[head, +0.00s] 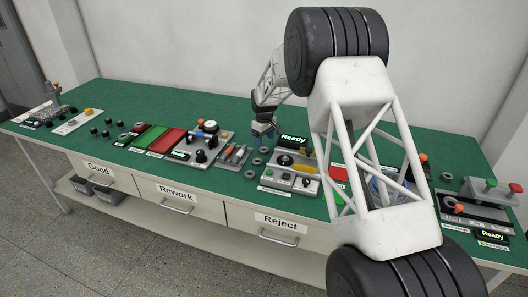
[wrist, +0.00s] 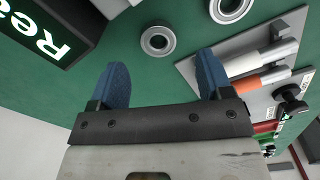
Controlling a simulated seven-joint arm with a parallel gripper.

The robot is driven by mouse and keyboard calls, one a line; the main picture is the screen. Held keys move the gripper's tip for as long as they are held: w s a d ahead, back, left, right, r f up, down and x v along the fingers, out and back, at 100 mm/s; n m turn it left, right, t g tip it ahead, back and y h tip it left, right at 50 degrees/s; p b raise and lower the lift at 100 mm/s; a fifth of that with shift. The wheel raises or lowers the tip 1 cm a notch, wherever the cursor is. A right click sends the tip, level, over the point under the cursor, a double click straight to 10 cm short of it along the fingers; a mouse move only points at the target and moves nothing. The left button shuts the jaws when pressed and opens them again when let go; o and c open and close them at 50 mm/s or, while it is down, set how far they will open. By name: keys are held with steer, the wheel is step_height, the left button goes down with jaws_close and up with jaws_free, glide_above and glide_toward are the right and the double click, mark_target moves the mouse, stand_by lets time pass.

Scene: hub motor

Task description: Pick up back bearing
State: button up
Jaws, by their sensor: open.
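Several small grey ring-shaped bearings lie on the green table, in a row running from the back to the front in the head view. The backmost one I can make out (head: 264,149) is just below my gripper (head: 262,135). In the wrist view my gripper (wrist: 163,82) is open, with two blue fingers and nothing between them. One bearing (wrist: 147,43) lies flat beyond the gap between the fingertips, apart from them. A second bearing (wrist: 217,13) lies farther right at the top edge. I cannot tell for certain which of these two is the back bearing.
A black "Ready" display (head: 293,139) stands close to the right of my gripper; it fills the upper left of the wrist view (wrist: 48,30). A grey tool holder with screwdrivers (head: 234,155) is on the left. A grey control panel (head: 290,176) is at the front right.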

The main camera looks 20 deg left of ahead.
stand_by(0.3)
steer(key=shift+w+a+f, duration=0.1)
steer(key=shift+w+f, duration=0.05)
steer(key=shift+f, duration=2.45)
steer(key=c, duration=1)
steer(key=shift+c, duration=0.2)
step_height(320, 180, up, 10)
